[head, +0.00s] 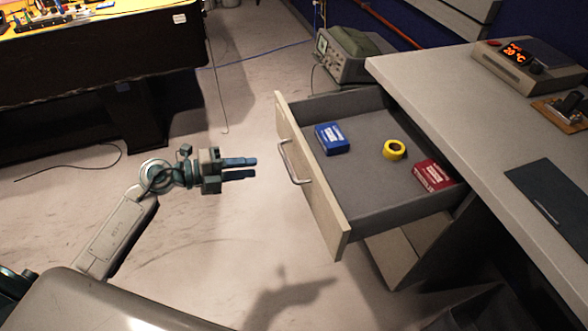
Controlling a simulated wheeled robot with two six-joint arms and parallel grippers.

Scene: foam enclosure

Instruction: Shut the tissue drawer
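The drawer stands pulled out from the grey desk at the right, with its pale front panel (318,200) facing left. A curved metal handle (288,165) is fixed on that front. Inside the drawer lie a blue box (332,139), a yellow roll (395,150) and a red box (433,175). My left gripper (255,168) points right toward the drawer front, a short way left of the handle and not touching it. Its two fingers are apart with a narrow empty gap. My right gripper is not in view.
The desk top (450,95) carries a device with a lit display (518,52) and a dark mat (553,200). A grey instrument (345,55) stands on the floor behind the drawer. A dark table (100,55) is at the upper left. The floor left of the drawer is clear.

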